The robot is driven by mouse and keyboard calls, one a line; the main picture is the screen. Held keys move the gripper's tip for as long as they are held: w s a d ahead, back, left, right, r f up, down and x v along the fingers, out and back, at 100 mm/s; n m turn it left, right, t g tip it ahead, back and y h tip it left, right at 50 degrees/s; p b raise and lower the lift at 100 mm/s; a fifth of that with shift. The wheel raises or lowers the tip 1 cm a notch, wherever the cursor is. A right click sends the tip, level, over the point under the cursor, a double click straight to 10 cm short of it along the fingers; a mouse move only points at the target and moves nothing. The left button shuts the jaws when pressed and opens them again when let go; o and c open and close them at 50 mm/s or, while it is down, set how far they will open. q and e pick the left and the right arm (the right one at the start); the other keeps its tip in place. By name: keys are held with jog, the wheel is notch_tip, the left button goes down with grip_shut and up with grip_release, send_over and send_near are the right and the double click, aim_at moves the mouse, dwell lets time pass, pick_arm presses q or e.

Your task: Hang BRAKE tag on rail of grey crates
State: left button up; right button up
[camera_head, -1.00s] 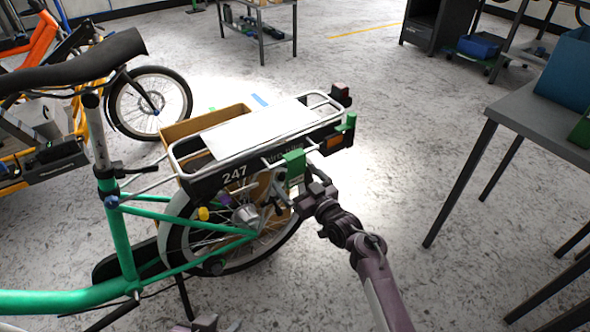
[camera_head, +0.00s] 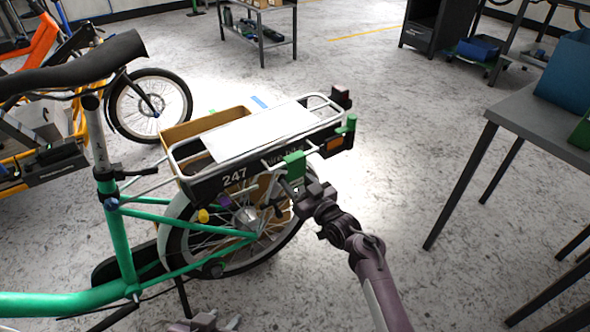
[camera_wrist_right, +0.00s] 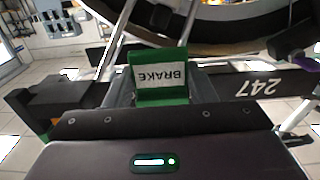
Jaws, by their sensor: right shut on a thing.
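The BRAKE tag (camera_head: 294,166) is green with a white label; its lettering is upside down in the right wrist view (camera_wrist_right: 161,76). It is upright beside a thin side rail (camera_head: 272,161) of the green bike's rear rack, marked 247; I cannot tell whether it hooks over the rail. My right gripper (camera_head: 296,190) is shut on the tag's lower part, which its jaws hide. My left gripper (camera_head: 205,322) shows only partly at the bottom edge, away from the tag; its jaws are unclear. A greyish box (camera_head: 42,120) sits on the orange bike at left; I cannot identify grey crates surely.
The rack carries a white panel (camera_head: 250,132), with a brown box (camera_head: 205,122) behind it. Another green piece (camera_head: 350,123) stands at the rack's rear corner. A grey table (camera_head: 545,125) with blue and green bins is at right. The floor between is clear.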

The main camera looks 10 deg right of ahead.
aim_at(298, 175)
jog(key=shift+c, duration=0.5)
jog(key=shift+r, duration=0.25)
jog(key=shift+r+p, duration=1.15)
jog(key=shift+p, duration=0.2)
jog(key=shift+p+v, duration=1.95)
jog(key=shift+v, duration=0.65)
jog(key=p+v, duration=0.1)
jog(key=v, duration=0.1)
jog(key=shift+s+d+p, duration=0.1)
jog(key=shift+s+p, duration=0.2)
jog(key=shift+s, duration=0.05)
